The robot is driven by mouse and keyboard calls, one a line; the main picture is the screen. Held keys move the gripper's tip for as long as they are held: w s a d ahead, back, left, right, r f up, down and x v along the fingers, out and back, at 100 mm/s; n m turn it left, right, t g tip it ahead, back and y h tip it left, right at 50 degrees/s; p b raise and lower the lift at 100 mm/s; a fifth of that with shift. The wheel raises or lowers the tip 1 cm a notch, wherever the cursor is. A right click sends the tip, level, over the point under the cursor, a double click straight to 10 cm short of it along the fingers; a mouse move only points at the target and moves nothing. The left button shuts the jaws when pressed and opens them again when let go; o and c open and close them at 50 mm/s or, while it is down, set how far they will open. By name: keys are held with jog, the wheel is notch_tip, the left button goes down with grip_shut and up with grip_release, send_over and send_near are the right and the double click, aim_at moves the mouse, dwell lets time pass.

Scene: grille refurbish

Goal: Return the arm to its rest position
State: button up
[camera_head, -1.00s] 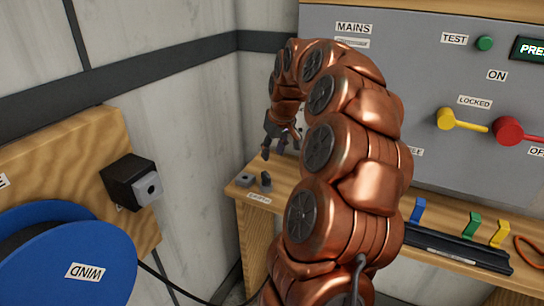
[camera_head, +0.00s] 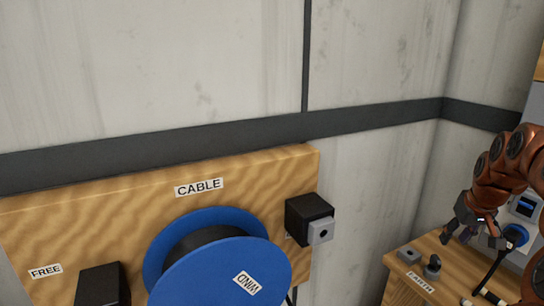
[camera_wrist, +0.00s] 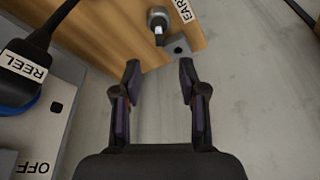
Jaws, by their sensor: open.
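My copper-coloured arm (camera_head: 497,170) reaches in at the right edge of the head view, bent downward and partly cut off by the frame. My gripper (camera_head: 473,238) hangs above the wooden bench (camera_head: 405,291), near the wall corner. In the wrist view my gripper (camera_wrist: 160,70) shows two dark fingers spread apart, with nothing between them. Beyond the fingertips lie a small grey block with a hole (camera_wrist: 178,47) and a dark, round-bodied part (camera_wrist: 158,20) beside the EARTH label. Neither is touched by the fingers.
A black plug labelled REEL (camera_wrist: 28,68) sits at a blue socket (camera_wrist: 14,108) left of the fingers. A blue cable reel (camera_head: 220,275) and a black box (camera_head: 310,219) are on a wooden wall board (camera_head: 90,225). Grey wall fills the upper head view.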

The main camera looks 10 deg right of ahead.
jog(key=s+a+r+n+g+y+p, duration=0.1)
jog(key=s+a+r+p, duration=0.15)
jog(key=a, duration=1.05)
jog(key=s+a+r+n+g+p, duration=0.15)
jog(key=s+a, duration=0.25)
jog(key=a, duration=0.9)
jog(key=s+a+f+g+p, duration=0.1)
jog(key=s+a+p, duration=0.1)
jog(key=s+a, duration=0.3)
jog(key=s+a+f+g+p, duration=0.1)
jog(key=s+a, duration=0.4)
jog(key=s, duration=0.9)
jog(key=shift+s+f+g+p, duration=0.3)
jog(key=shift+g+p, duration=0.05)
jog(key=shift+p, duration=0.5)
jog(key=shift+c, duration=0.5)
jog(key=shift+d, duration=0.1)
